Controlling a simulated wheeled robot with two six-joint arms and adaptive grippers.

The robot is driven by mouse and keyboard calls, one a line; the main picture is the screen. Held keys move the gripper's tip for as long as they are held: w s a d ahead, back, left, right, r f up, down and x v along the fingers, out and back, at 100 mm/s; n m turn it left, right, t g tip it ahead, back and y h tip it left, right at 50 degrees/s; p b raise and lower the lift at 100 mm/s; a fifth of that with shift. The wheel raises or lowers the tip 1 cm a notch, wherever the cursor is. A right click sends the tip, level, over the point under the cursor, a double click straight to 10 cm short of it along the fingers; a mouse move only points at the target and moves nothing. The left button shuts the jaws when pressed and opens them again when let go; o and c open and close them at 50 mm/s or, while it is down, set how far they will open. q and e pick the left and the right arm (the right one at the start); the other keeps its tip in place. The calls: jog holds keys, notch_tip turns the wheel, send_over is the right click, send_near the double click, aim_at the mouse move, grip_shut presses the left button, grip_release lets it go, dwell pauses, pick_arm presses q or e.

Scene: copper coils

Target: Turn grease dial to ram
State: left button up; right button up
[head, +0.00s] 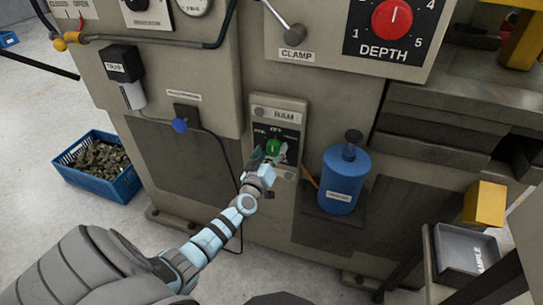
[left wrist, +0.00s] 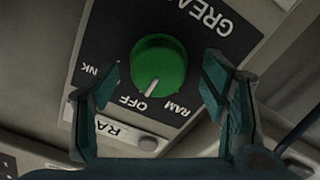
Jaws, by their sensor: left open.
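The grease dial is a round green knob (head: 274,146) on a black plate on the machine front. In the left wrist view the knob (left wrist: 159,66) faces me, and its white pointer line is at OFF. RAM is printed to the right of OFF there, and a partly hidden label ending in NK is to the left. My left gripper (head: 269,160) is at the plate, and its fingers partly cover it. In the left wrist view the gripper (left wrist: 162,84) is open, with one finger on each side of the knob and visible gaps. My right gripper is not in view.
A blue canister (head: 340,180) stands on a small shelf just right of the plate. The red DEPTH dial (head: 392,19) and the CLAMP lever (head: 294,34) are above. A blue crate (head: 99,166) sits on the floor at left. A grey tray (head: 464,250) is at lower right.

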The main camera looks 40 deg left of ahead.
pick_arm(q)
jog(key=shift+w, duration=0.3)
jog(key=shift+a+r, duration=0.1)
jog(key=c, duration=1.1)
jog(key=shift+c, duration=0.2)
jog(key=shift+n, duration=0.5)
jog(key=n, duration=0.4)
jog(key=shift+f+n, duration=0.2)
jog(key=shift+n, duration=0.1)
jog(key=n, duration=0.6)
jog(key=shift+a+f, duration=0.1)
jog(key=shift+f, duration=0.05)
jog(key=shift+n, duration=0.3)
